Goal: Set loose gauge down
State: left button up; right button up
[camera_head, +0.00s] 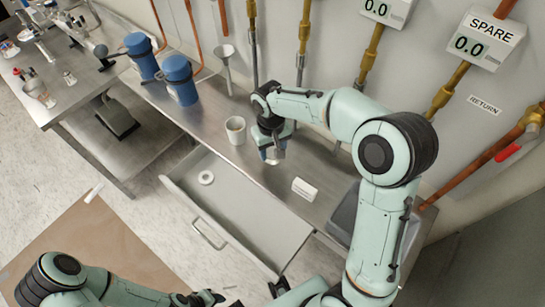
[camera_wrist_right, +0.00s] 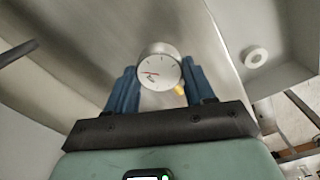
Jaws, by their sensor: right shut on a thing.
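The loose gauge (camera_wrist_right: 158,72) is a round dial with a white face and a red needle. My right gripper (camera_wrist_right: 158,85) is shut on it, with one blue finger on each side. In the head view my right gripper (camera_head: 272,153) hangs over the steel bench (camera_head: 325,165), between a white cup and a small white card. The gauge is mostly hidden there, and I cannot tell whether it touches the bench. My left arm comes in at the bottom left; its gripper (camera_head: 205,298) is small and partly cut off at the lower edge.
An open drawer (camera_head: 235,218) juts out below the bench with a white ring (camera_head: 206,177) inside. The white cup (camera_head: 236,130) and two blue canisters (camera_head: 181,80) stand left of my gripper. The white card (camera_head: 304,188) is to the right. Pipes run up the wall behind.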

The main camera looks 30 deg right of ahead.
aim_at(272, 152)
pick_arm(q)
jog(key=shift+s+f, duration=0.15)
jog(key=shift+f, duration=0.05)
pick_arm(e)
jog(key=shift+f, duration=2.1)
jog(key=shift+f, duration=0.15)
jog(key=o, duration=1.1)
pick_arm(q)
jog(key=shift+f, duration=0.15)
pick_arm(e)
jog(key=shift+r, duration=0.3)
notch_tip(272, 152, up, 12)
jog(key=shift+a+f+p, duration=0.1)
jog(key=shift+a+p, duration=0.05)
jog(key=shift+p, duration=0.35)
pick_arm(q)
jog(key=shift+w+r, duration=0.3)
jog(key=shift+r, duration=0.2)
jog(key=shift+w+r, duration=0.25)
jog(key=shift+r, duration=0.2)
